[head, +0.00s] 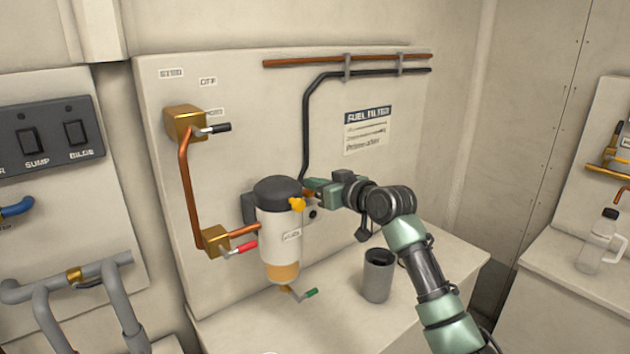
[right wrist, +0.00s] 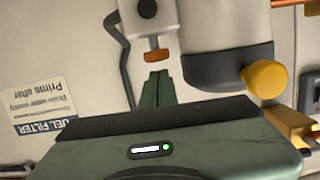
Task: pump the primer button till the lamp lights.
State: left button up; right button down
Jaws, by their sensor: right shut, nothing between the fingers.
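The fuel filter (head: 280,225) has a black cap, a white body and an amber bowl, and is mounted on the pale panel. A yellow knob (head: 297,204) sits on its side and also shows in the right wrist view (right wrist: 265,78). The orange-red primer button (right wrist: 157,56) sticks out of a small pale housing beside the filter. My right gripper (right wrist: 157,76) is shut and empty, its tips just short of the button; I cannot tell whether they touch. In the head view the gripper (head: 308,188) partly hides the button. A small round lamp (head: 312,214) looks dark.
A grey cup (head: 378,275) stands on the counter below my right arm. Valves with black (head: 212,130), red (head: 246,248) and green (head: 311,292) handles stick out around the filter. A clear bottle (head: 601,242) stands far right.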

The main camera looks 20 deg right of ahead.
jog(key=shift+f, duration=0.4)
notch_tip(320, 180, down, 2)
jog(key=shift+f+b, duration=0.1)
jog(key=shift+b, duration=0.4)
jog(key=shift+a, duration=0.1)
